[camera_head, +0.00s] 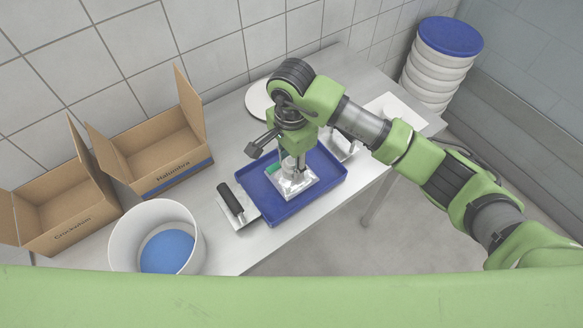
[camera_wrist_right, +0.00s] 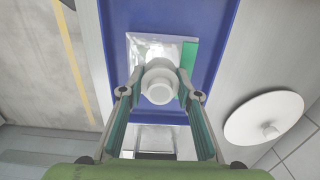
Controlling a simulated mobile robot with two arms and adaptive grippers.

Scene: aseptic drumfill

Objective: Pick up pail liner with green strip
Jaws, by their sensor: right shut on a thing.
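The pail liner (camera_head: 300,186) is a shiny silver bag with a green strip (camera_head: 273,168) along one edge. It lies in the blue tray (camera_head: 335,190) on the table. In the right wrist view the liner (camera_wrist_right: 143,50) shows its green strip (camera_wrist_right: 190,55) on the right and a round white spout (camera_wrist_right: 159,82) in the middle. My right gripper (camera_head: 293,162) is over the liner, pointing down. Its fingers (camera_wrist_right: 157,93) are shut on the spout from both sides. The liner appears still in or just over the tray; I cannot tell which. My left gripper is not in view.
A black-handled metal scraper (camera_head: 231,200) lies left of the tray. A white pail (camera_head: 117,240) with a blue inside stands front left, near two open cardboard boxes (camera_head: 165,165). A white lid (camera_head: 256,97) lies behind. Stacked white pails (camera_head: 428,75) stand at the back right.

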